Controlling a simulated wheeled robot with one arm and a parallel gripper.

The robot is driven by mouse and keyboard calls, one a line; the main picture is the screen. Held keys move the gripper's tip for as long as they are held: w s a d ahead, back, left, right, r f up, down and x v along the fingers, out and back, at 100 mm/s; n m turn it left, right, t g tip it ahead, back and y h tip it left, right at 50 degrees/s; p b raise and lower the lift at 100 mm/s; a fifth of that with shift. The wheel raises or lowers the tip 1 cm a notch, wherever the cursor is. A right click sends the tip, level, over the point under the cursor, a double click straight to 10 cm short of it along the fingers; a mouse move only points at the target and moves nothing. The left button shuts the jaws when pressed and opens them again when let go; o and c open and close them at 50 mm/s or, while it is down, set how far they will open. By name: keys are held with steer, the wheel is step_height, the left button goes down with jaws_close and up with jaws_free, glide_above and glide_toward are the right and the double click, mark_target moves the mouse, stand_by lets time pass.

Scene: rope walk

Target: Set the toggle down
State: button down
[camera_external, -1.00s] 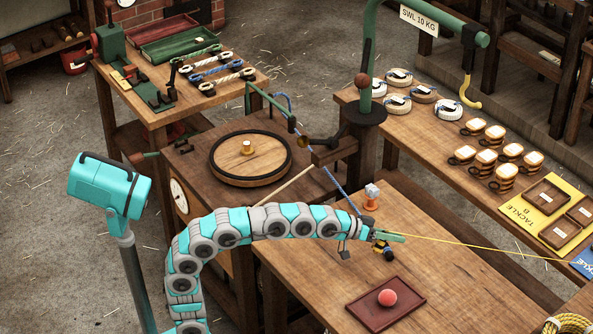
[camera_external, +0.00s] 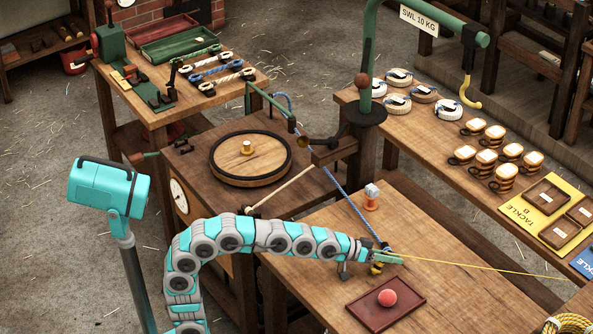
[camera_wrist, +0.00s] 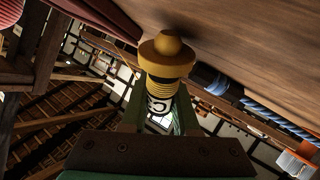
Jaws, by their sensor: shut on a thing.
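The toggle (camera_wrist: 167,60) is a turned yellow wooden piece with a knob end and a dark-banded lower part. In the wrist view it sits between the green fingers of my gripper (camera_wrist: 160,98), which are shut on it. Its knob is close to the wooden table surface, with a dark shadow beside it; I cannot tell if they touch. In the external view the toggle (camera_external: 377,268) shows small, yellow and black, at my gripper (camera_external: 388,257) low over the front table (camera_external: 450,265), behind the red tray.
The dark red tray (camera_external: 372,318) with a pink-red ball (camera_external: 387,298) lies just in front. An orange item with a clear top (camera_external: 371,197) stands behind. A blue rope (camera_external: 345,203) runs down toward my gripper, and a thin yellow line (camera_external: 480,266) stretches right.

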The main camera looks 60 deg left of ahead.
steer(key=shift+f, duration=0.1)
steer(key=c, duration=0.9)
jaws_free()
steer(key=shift+c, duration=0.2)
steer(key=shift+s+a+r, duration=0.2)
steer(key=shift+s+r, duration=0.1)
steer(key=shift+o, duration=0.3)
steer(key=shift+v, duration=3.3)
